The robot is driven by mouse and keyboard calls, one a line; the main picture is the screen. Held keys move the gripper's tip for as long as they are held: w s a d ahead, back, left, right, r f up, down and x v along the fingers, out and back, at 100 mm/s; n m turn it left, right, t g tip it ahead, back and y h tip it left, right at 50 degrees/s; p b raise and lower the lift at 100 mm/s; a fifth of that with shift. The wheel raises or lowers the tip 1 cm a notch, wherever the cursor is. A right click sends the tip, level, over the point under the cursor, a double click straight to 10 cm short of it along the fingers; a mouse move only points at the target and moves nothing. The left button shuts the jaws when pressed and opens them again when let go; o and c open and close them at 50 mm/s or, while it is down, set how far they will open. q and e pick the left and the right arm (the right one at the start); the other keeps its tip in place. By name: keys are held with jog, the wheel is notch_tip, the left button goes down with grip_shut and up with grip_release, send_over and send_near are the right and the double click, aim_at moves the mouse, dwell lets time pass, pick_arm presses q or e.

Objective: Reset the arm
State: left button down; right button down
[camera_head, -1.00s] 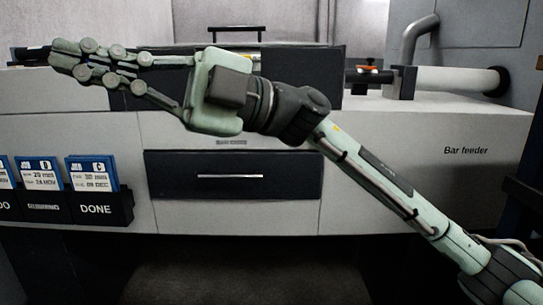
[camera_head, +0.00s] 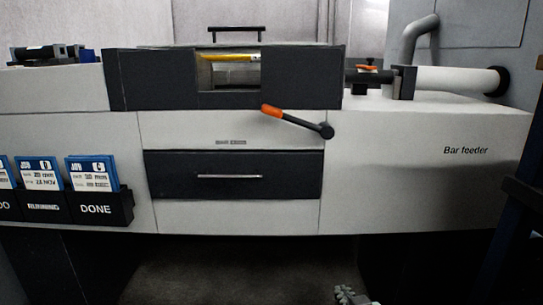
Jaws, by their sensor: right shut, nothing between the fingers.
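Only a small part of my right gripper (camera_head: 346,293) shows, at the bottom edge of the head view, right of centre. Its pale green finger parts are together, shut with nothing held. The rest of the right arm is out of view below. The gripper is well below and in front of the machine, apart from it. My left gripper is not in view.
A bar feeder (camera_head: 420,165) and grey machine front stand ahead. An orange-tipped lever (camera_head: 295,120) sticks out below a dark cover with a window (camera_head: 228,72). A drawer (camera_head: 233,175) is closed. Blue job cards (camera_head: 92,173) stand in black holders at left.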

jog(key=s+d+f+g, duration=0.3)
jog(key=s+f, duration=0.4)
jog(key=s, duration=0.2)
jog(key=s+d+f+g+h, duration=0.1)
jog(key=s+d+f+g, duration=0.2)
jog(key=s+f, duration=0.4)
jog(key=s+d+f+g+h, duration=0.1)
jog(key=s+d+f+g, duration=0.3)
jog(key=s+f, duration=0.3)
jog(key=s, duration=0.4)
jog(key=shift+s+d+m, duration=0.25)
jog(key=shift+s+m, duration=0.05)
jog(key=shift+s, duration=0.05)
